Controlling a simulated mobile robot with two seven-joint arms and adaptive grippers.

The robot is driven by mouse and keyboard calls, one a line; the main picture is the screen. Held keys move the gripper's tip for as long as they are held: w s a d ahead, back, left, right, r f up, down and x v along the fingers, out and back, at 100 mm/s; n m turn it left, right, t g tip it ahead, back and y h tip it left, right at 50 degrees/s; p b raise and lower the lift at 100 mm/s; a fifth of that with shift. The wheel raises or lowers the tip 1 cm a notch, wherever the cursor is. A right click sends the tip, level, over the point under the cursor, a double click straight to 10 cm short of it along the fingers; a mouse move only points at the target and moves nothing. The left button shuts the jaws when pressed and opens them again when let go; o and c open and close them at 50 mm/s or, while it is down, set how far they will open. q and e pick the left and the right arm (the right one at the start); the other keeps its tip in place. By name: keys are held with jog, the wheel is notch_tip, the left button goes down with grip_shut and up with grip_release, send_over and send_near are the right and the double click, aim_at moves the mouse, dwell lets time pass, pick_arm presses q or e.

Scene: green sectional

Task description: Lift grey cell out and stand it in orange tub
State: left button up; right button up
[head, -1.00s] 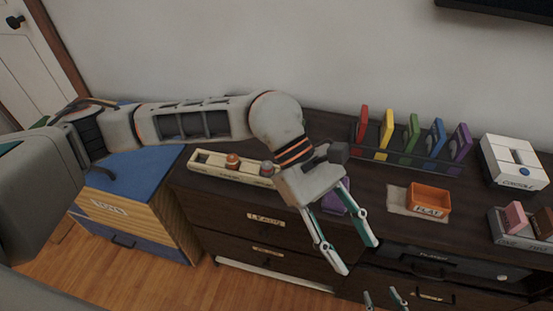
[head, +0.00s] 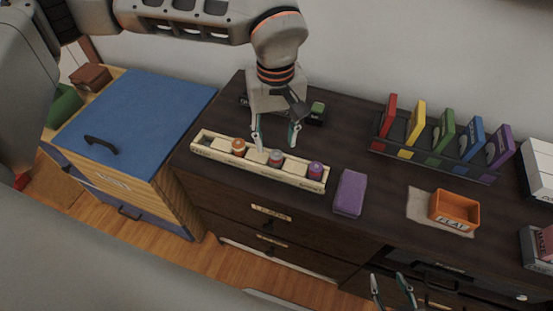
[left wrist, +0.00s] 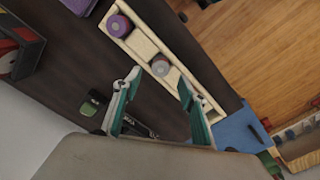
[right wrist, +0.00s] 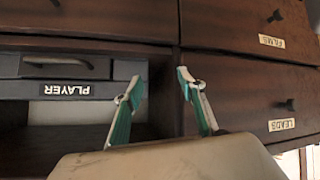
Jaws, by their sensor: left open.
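The cream rack (head: 209,145) on the dark cabinet holds an orange-brown cell (head: 238,147), the grey cell (head: 275,158) and a purple cell (head: 315,171). My left gripper (head: 275,142) is open and empty, with its fingers just above and behind the grey cell. In the left wrist view the grey cell (left wrist: 160,66) shows just beyond the fingertips, near the gap between them; the orange-brown cell is not clear there. The orange tub (head: 456,202), labelled FLAT, stands empty on a beige mat to the right. My right gripper (head: 390,278) is open and empty before the drawer fronts.
A purple block (head: 350,193) lies between rack and tub. A dark rack (head: 408,152) with several coloured upright cases stands behind. A small dark, green-topped object (head: 317,112) is behind my left gripper. A blue-topped chest (head: 140,120) stands at the left.

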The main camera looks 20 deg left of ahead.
aim_at(276, 154)
pick_arm(q)
jog(key=f, duration=0.4)
jog(key=shift+s+d+f+b, duration=0.1)
jog(key=shift+s+f+b, duration=0.1)
jog(key=shift+f+b, duration=0.1)
jog(key=shift+f, duration=0.15)
grip_shut()
pick_arm(e)
jog(key=shift+w, duration=0.25)
pick_arm(q)
jog(key=shift+w+r, duration=0.1)
jog(key=shift+r, duration=0.15)
pick_arm(e)
jog(key=shift+s+f, duration=0.1)
jog(key=shift+f, duration=0.05)
pick_arm(q)
notch_tip(276, 154, up, 20)
jog(key=p, duration=0.2)
jog(key=shift+f+p, duration=0.15)
jog(key=shift+p, duration=0.15)
pick_arm(e)
jog(key=shift+s+a+r, duration=0.15)
jog(key=shift+r, duration=0.3)
jog(key=shift+s+a+r, duration=0.1)
jog(key=shift+r, duration=0.3)
